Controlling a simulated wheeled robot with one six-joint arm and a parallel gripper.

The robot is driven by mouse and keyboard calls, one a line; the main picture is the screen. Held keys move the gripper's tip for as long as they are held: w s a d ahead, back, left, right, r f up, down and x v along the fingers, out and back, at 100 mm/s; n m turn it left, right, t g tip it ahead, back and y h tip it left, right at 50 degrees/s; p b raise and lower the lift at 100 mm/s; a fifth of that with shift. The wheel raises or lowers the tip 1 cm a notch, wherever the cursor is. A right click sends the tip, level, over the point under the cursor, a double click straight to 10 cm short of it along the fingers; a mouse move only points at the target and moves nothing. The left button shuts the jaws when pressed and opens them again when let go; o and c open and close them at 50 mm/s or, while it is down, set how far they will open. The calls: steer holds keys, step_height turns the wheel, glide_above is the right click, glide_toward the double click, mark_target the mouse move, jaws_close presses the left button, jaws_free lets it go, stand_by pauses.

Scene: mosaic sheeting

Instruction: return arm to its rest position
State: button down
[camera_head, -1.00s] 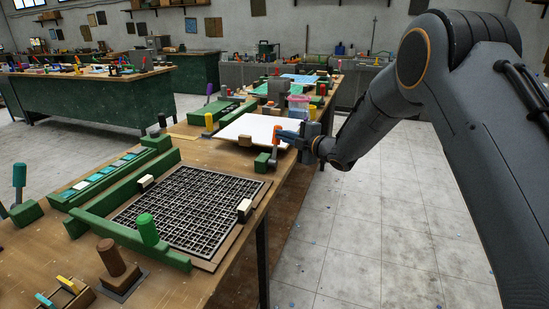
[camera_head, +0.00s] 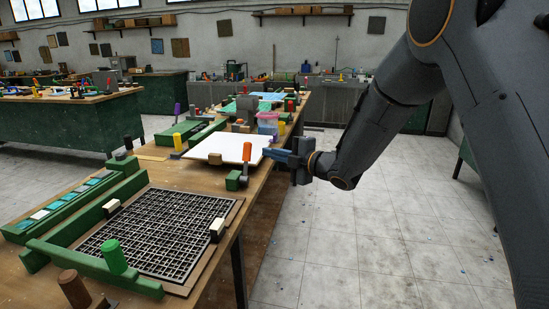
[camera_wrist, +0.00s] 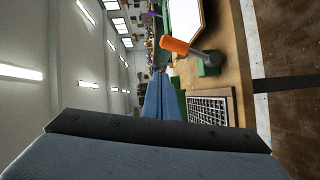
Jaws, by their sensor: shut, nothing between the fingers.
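My gripper (camera_head: 268,153) is at the right edge of the workbench in the head view, with my arm reaching in from the upper right. Its blue fingers are together and hold nothing; they also show in the wrist view (camera_wrist: 160,97). An orange-handled tool (camera_head: 247,151) stands on a green block (camera_head: 233,181) just left of the fingertips in the head view. In the wrist view the orange handle (camera_wrist: 175,46) is beside the fingers. I cannot tell how wide the gap to it is.
A black grid (camera_head: 158,232) lies on the near bench between green rails (camera_head: 92,270). A white sheet (camera_head: 228,148) lies behind the tool. A pink-lidded container (camera_head: 268,118) stands farther back. The tiled floor (camera_head: 395,235) right of the bench is clear.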

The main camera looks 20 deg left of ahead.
steer(key=shift+v, duration=0.85)
steer(key=shift+r, duration=0.1)
steer(key=d+f+m+t+h, duration=0.1)
steer(key=d+f+m+h, duration=0.2)
steer(key=d+m+h, duration=0.5)
steer(key=d+f+m+t+h, duration=0.15)
steer(key=d+m, duration=0.25)
steer(key=d, duration=0.9)
steer(key=s+d+f+m+g+h, duration=0.25)
steer(key=s+d+f+m, duration=0.2)
steer(key=d, duration=0.45)
steer(key=s+d+f+m+g+h, duration=0.1)
steer(key=s+d+m+g, duration=0.1)
steer(key=s, duration=0.7)
steer(key=s+d+f+m+g+h, duration=0.1)
steer(key=s+d+f+m+g, duration=0.1)
steer(key=s+d+m, duration=0.3)
steer(key=s+d+f+m+g+h, duration=0.1)
steer(key=s+d+m+g, duration=0.2)
steer(key=s, duration=1)
steer(key=shift+s+d+m, duration=0.25)
steer(key=shift+d+m, duration=0.05)
steer(key=shift+m, duration=0.65)
steer(key=shift+f, duration=0.15)
